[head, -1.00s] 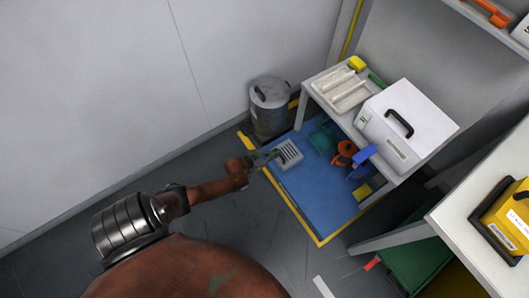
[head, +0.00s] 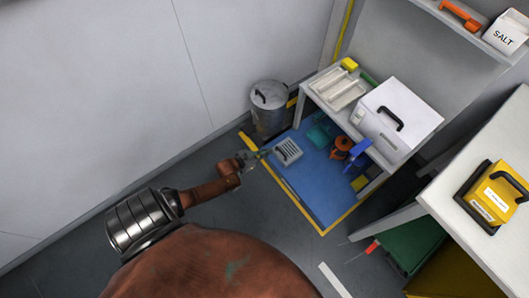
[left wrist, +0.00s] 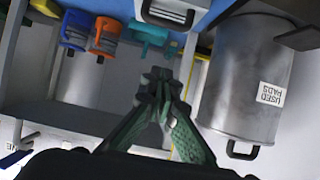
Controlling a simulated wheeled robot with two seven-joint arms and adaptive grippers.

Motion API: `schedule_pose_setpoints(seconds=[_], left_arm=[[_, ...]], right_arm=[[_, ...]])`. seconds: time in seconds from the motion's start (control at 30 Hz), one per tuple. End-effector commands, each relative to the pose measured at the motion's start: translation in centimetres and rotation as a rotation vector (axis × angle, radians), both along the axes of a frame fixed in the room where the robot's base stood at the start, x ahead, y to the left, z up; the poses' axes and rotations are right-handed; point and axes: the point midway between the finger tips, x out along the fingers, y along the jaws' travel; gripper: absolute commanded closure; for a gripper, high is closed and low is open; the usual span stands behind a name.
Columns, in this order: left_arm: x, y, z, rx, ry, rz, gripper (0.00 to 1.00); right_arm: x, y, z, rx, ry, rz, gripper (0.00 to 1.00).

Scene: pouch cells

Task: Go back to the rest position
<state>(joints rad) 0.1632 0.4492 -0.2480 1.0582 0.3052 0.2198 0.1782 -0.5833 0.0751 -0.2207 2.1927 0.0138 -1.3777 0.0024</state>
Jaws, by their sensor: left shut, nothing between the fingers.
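My left gripper (head: 258,157) is shut and empty. In the head view it is held out over the edge of the blue mat (head: 312,188), just left of a grey slotted box (head: 288,150). In the left wrist view its green fingers (left wrist: 162,95) come together with nothing between them. The slotted box stands at the top of that view, apart from the fingers. My right gripper is in neither view.
A metal bin (head: 269,108) labelled "USED PADS" stands near the gripper. A low table (head: 307,92) holds a white case (head: 397,118) and trays. Orange (head: 341,146) and blue (head: 357,154) items are under its edge. The grey floor at left is clear.

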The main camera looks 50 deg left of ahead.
Motion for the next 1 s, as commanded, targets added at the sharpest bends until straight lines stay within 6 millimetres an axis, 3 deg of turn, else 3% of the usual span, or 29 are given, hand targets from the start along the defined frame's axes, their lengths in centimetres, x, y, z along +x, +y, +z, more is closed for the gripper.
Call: schedule_pose_setpoints(seconds=[0.4,0.53,0.67,0.77,0.9,1.0], left_arm=[[-0.6,-0.1,0.0,-0.001,0.005,0.0,1.0],[-2.9,-2.1,-1.6,-0.006,0.073,-0.008,1.0],[-8.6,-6.4,-4.3,-0.01,0.236,-0.026,1.0],[-14.7,-10.2,-5.6,-0.007,0.4,-0.039,1.0],[-23.5,-13.8,-5.1,0.009,0.623,-0.047,1.0],[-28.3,-15.1,-3.8,0.019,0.745,-0.043,1.0]], right_arm=[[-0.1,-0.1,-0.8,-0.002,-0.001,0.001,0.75],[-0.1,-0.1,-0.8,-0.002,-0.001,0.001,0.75],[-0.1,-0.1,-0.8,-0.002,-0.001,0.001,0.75],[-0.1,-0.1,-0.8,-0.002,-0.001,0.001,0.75],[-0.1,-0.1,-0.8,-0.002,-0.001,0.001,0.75],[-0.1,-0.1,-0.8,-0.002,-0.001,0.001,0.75]])
